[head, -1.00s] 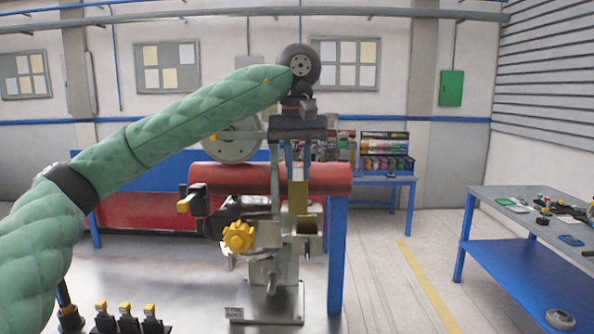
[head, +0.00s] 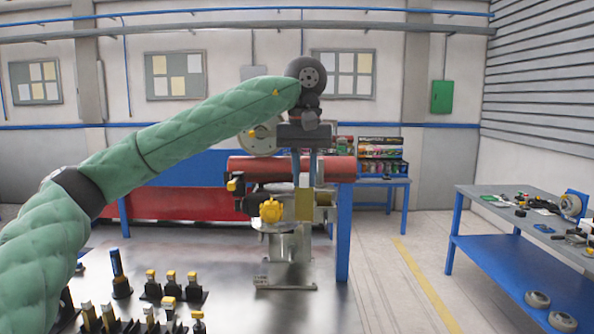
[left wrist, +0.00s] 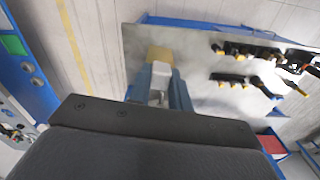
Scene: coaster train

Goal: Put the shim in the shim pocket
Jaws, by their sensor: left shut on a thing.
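My left gripper (head: 304,180) points down above the middle of the metal fixture (head: 285,243). Its two grey-blue fingers are shut on a flat brass-yellow plate, the shim (head: 304,203), which hangs upright. The shim also shows between the fingertips in the left wrist view (left wrist: 158,53). A small box-like part of the fixture, seemingly the shim pocket (head: 326,198), is just right of the shim in the head view. I cannot tell whether shim and pocket touch. A yellow knob (head: 271,210) is on the fixture's left side. My right gripper is out of view.
The fixture stands on a grey metal table (head: 225,300). Several black holders with yellow-topped pieces (head: 172,285) stand at the table's front left. A red roller (head: 250,169) lies behind the fixture. A blue side bench (head: 520,215) is at the right, across open floor.

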